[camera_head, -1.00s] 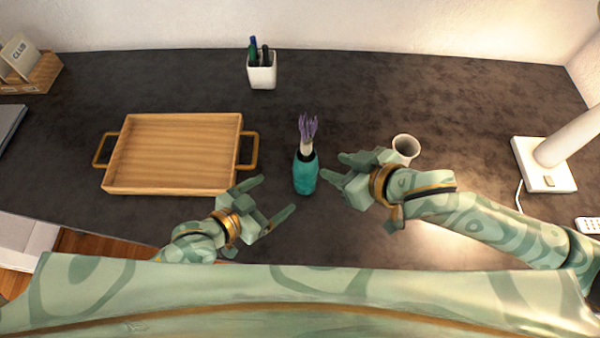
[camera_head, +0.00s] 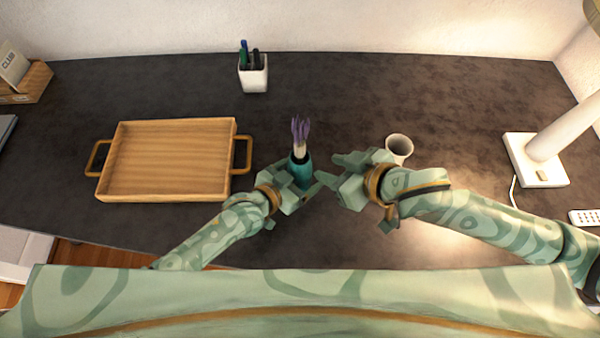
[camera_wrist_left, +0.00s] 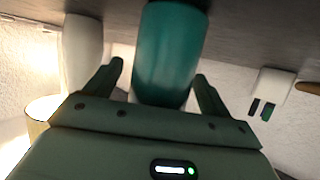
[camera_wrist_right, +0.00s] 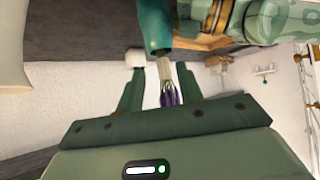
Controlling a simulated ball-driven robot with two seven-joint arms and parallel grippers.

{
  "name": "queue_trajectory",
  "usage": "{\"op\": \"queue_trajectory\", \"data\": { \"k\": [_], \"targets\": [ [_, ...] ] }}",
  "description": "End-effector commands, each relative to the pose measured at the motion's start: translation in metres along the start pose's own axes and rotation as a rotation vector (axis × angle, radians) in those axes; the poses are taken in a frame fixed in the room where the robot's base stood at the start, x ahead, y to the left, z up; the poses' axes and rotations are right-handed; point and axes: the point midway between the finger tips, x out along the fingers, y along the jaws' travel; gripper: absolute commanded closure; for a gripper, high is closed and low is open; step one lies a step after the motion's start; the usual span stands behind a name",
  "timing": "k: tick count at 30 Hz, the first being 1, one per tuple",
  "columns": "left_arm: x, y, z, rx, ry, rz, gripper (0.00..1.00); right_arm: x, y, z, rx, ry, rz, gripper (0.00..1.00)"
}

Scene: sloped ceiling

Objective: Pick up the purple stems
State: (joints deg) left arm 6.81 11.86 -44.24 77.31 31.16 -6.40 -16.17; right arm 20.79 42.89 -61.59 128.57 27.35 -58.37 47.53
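The purple stems (camera_head: 300,132) stand upright in a teal vase (camera_head: 301,172), their pale lower part showing above its neck. My left gripper (camera_head: 303,180) is low at the vase, its open fingers on either side of it. In the left wrist view the vase (camera_wrist_left: 170,50) lies between the fingers, with a gap visible on one side. My right gripper (camera_head: 330,170) is open just right of the vase, fingers pointing toward it. In the right wrist view, which looks upside down, the stems (camera_wrist_right: 168,88) appear between the spread fingers, beyond them or level with them; I cannot tell which.
A wooden tray (camera_head: 170,192) lies empty on the left of the dark desk. A white cup (camera_head: 399,148) stands close behind my right gripper. A pen holder (camera_head: 254,76) is at the back, a lamp (camera_head: 536,170) at the right. The back middle is clear.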

Motion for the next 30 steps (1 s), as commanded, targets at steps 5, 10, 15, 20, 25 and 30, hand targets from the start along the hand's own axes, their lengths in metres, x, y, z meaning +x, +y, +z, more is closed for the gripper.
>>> {"op": "queue_trajectory", "data": {
  "k": [5,10,15,20,25,30],
  "targets": [
    [0.000,0.000,0.000,0.000,0.000,0.000,0.65,0.000,0.000,0.000,0.000,0.000,0.000,0.64],
    [0.000,0.000,0.000,0.000,-0.001,0.000,0.72,0.001,-0.003,0.001,0.015,0.002,-0.012,0.54],
    [0.000,0.000,0.000,0.000,-0.001,0.000,0.72,0.008,-0.042,0.003,0.239,0.033,-0.179,0.54],
    [0.000,0.000,0.000,0.000,-0.001,0.000,0.72,0.008,-0.104,-0.008,0.765,0.088,-0.496,0.54],
    [-0.001,0.000,0.001,0.000,-0.001,0.000,0.72,0.000,-0.130,-0.032,1.469,0.163,-0.801,0.54],
    [-0.001,0.000,0.001,0.000,-0.001,-0.001,0.72,0.002,-0.106,-0.033,2.174,0.299,-0.991,0.54]
  ]
}}
